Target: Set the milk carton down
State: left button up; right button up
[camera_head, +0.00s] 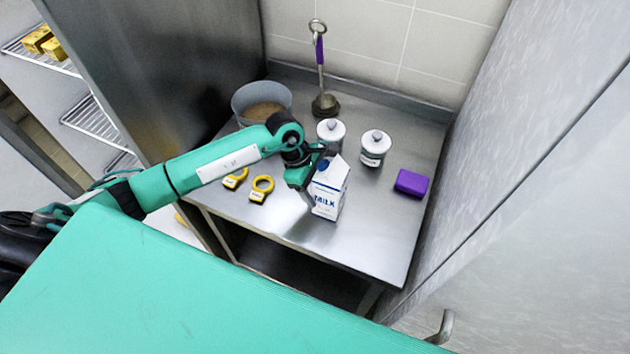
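The milk carton (327,200) is white with blue "MILK" lettering and a blue cap. It is at the front middle of the steel table (375,245), leaning slightly right at its top. My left gripper (308,176) comes in from the left and is against the carton's upper left side, seemingly shut on it. Its fingertips are partly hidden by the carton. I cannot tell whether the carton's base touches the table. My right gripper is not in view.
Two lidded canisters (330,133) (375,147) stand behind the carton. A purple box (411,183) lies right. A grey pot (263,92) and a purple-handled tool (321,60) are at the back. The table's front right is clear.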

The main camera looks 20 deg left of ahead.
pick_arm(q)
jog(key=o, duration=1.8)
jog(key=shift+f, duration=0.1)
jog(key=b+v, duration=0.5)
jog(key=v, duration=0.7)
jog(key=shift+s, duration=0.1)
